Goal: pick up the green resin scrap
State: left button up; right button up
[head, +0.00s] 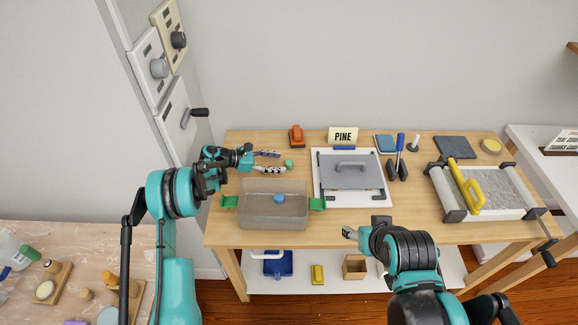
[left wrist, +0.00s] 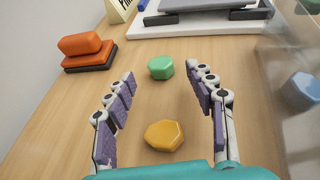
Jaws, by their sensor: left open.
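The green resin scrap (left wrist: 160,68) is a small faceted lump on the wooden table, just beyond my left fingertips in the left wrist view. In the head view the green scrap (head: 288,163) sits right of my left gripper (head: 279,161). My left gripper (left wrist: 166,82) is open and empty, its two purple-padded fingers spread on either side of a line toward the scrap. An orange-yellow scrap (left wrist: 164,135) lies between the fingers, nearer the palm. My right gripper (head: 349,232) is over the front of the table; its jaw state is unclear.
A clear bin (head: 273,218) with green handles holds a blue scrap (head: 279,198), close in front of my left gripper. An orange block tool (head: 297,136) stands behind. A white board with a grey plate (head: 350,172) lies to the right, near a PINE sign (head: 343,135).

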aim_at(289, 162)
pick_arm(q)
jog(key=b+x, duration=0.2)
jog(key=x, duration=0.3)
jog(key=shift+d, duration=0.3)
jog(key=shift+r, duration=0.1)
jog(key=shift+c, duration=0.9)
jog(key=c, duration=0.8)
jog(key=shift+c, duration=0.2)
